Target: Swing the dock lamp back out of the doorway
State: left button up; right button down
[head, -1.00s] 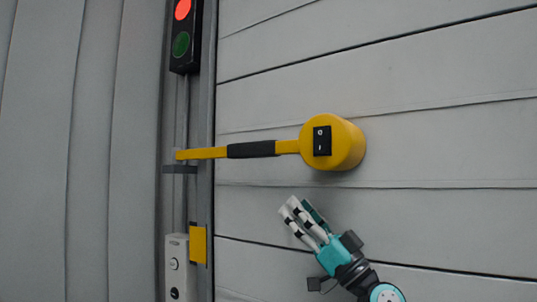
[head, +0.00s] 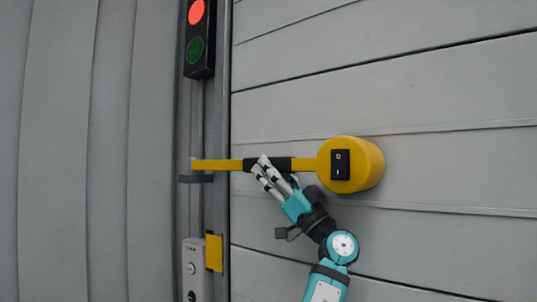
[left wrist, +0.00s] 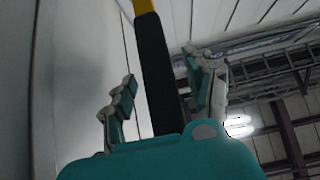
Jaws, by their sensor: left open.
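The dock lamp has a round yellow head (head: 363,165) with a black rocker switch (head: 340,165) on its face. Its yellow arm (head: 215,165) runs level from a bracket (head: 196,178) at the door frame out across the slatted door. A black grip sleeve (head: 283,164) covers the middle of the arm. My left gripper (head: 262,166) is open at the sleeve, its fingertips overlapping it from below. In the left wrist view the sleeve (left wrist: 158,75) passes between the two spread fingers (left wrist: 165,75). Contact is unclear. My right gripper is not in view.
A signal light (head: 200,38) with its red lamp lit hangs above the bracket. A grey button box (head: 196,268) and a yellow plate (head: 214,252) are below it. The grey slatted door (head: 440,90) fills the right; a ribbed grey panel (head: 80,150) fills the left.

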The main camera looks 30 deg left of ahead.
pick_arm(q)
jog(key=shift+x, duration=1.05)
grip_shut()
